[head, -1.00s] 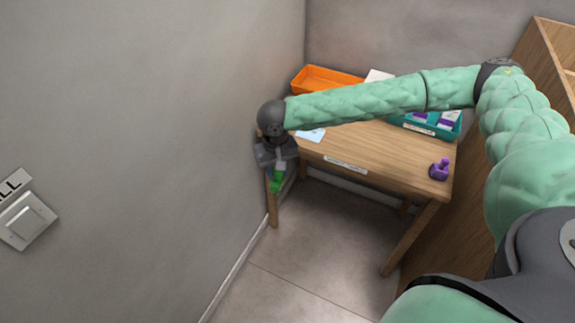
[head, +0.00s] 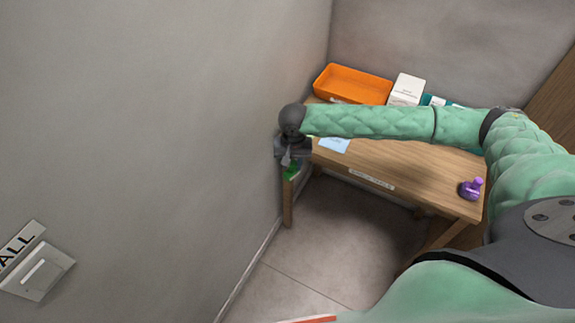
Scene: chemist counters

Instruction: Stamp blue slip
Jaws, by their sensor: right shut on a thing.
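A light blue slip (head: 335,145) lies on the wooden table (head: 410,172) near its left end, partly hidden by my right arm. My right gripper (head: 291,163) is at the table's front left corner, close to the wall, left of the slip. It points down and is shut on a green stamp (head: 291,172), of which only the lower part shows. A purple stamp (head: 471,188) stands at the right front of the table. My left gripper is not in view.
An orange tray (head: 352,84) stands at the back left of the table, with a white box (head: 407,90) beside it. A teal bin (head: 428,99) is mostly hidden behind my right arm. The wall (head: 180,130) is close on the left.

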